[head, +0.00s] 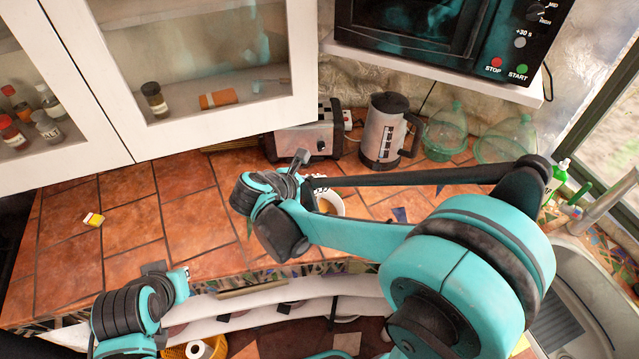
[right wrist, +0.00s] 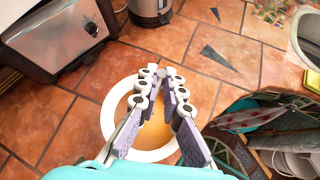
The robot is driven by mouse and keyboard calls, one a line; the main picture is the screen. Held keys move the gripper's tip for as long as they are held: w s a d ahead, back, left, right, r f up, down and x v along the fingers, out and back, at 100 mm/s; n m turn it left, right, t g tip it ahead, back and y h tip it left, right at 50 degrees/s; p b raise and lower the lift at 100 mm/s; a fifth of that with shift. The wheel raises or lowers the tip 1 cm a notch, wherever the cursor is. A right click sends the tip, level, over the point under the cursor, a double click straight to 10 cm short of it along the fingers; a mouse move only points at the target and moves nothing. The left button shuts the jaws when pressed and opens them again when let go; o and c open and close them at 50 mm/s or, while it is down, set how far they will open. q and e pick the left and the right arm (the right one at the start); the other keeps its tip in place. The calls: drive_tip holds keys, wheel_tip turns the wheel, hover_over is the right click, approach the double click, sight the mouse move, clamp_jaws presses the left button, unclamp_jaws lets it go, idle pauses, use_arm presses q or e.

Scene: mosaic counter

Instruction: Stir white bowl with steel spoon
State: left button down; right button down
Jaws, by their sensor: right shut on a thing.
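The white bowl (right wrist: 112,112) stands on the tiled counter and holds something orange-yellow. In the head view the bowl (head: 338,207) is partly hidden behind my right arm. My right gripper (right wrist: 166,78) is over the bowl in the right wrist view, its fingers close together and shut on a thin thing. I take this to be the steel spoon, but the fingers hide it and I cannot make out its handle or tip. My left arm's end (head: 165,285) is at the lower left in the head view, near the counter's front edge; its fingers do not show clearly.
A small yellow-white item (head: 94,219) lies on the left counter, which is mostly clear. A microwave (head: 440,40) hangs above; a sink (head: 590,280) is at right.

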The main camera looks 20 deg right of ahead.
wheel_tip(320, 180, up, 7)
drive_tip(key=p, duration=0.5)
drive_tip(key=shift+s+d+r, duration=0.15)
drive_tip(key=shift+d+r, duration=0.05)
drive_tip(key=shift+d, duration=0.1)
